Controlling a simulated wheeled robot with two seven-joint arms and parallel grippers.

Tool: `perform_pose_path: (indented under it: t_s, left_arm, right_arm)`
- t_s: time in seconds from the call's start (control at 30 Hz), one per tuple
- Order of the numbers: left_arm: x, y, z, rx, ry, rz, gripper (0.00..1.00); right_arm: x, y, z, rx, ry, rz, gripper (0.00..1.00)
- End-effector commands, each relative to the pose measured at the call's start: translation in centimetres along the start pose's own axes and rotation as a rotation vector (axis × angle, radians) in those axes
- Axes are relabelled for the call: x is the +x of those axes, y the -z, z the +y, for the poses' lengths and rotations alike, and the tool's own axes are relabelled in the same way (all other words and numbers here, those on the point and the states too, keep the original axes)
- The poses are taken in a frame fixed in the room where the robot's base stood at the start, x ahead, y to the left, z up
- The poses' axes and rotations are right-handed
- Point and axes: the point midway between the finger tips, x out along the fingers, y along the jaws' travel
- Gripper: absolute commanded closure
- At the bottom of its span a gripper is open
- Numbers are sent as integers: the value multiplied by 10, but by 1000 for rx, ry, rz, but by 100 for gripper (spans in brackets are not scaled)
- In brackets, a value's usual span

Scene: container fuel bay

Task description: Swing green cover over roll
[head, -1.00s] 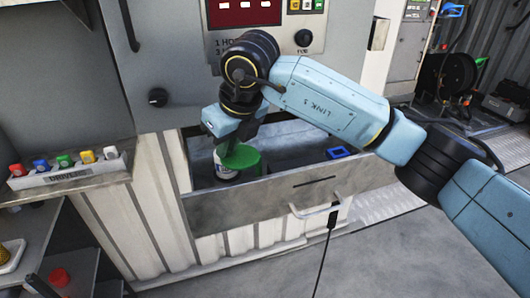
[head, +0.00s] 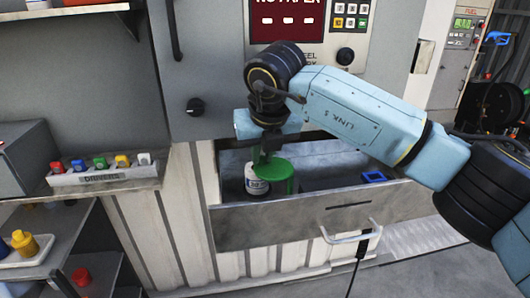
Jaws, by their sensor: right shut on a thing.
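The green cover (head: 276,170) is in the open drawer in the head view. Its flat round top sits beside and partly over the white roll (head: 256,184), which has dark printing on its side. The roll's left side shows, and its top and right side are partly hidden by the cover and my fingers. My right gripper (head: 263,155) points down from above and is shut on the green cover at its left edge. The exact grip is small and partly hidden. My left gripper is out of view.
The drawer front (head: 320,212) has a pale handle (head: 349,234). A machine panel (head: 300,30) rises behind my arm.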

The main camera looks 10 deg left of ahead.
Motion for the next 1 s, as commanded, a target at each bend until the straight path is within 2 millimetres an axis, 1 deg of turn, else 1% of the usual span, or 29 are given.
perform_pose_path:
  t_s: [0.2,0.23,0.37,0.4,0.63,0.77,0.87,1.0]
  left_arm:
    - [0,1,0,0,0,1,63]
    - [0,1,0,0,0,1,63]
    - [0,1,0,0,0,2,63]
    - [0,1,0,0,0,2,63]
    - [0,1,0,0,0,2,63]
    - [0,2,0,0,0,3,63]
    - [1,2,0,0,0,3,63]
    - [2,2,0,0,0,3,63]
  right_arm:
    - [-1,-1,-1,2,1,-1,100]
    - [-1,-1,-1,2,1,-1,81]
    - [0,0,-1,1,1,-1,64]
    - [0,0,-1,1,1,-1,62]
    - [0,0,0,0,0,0,62]
    - [-8,-1,0,0,0,-2,62]
    - [-23,-1,0,-1,1,-4,62]
    - [-55,-1,-1,0,1,-6,62]
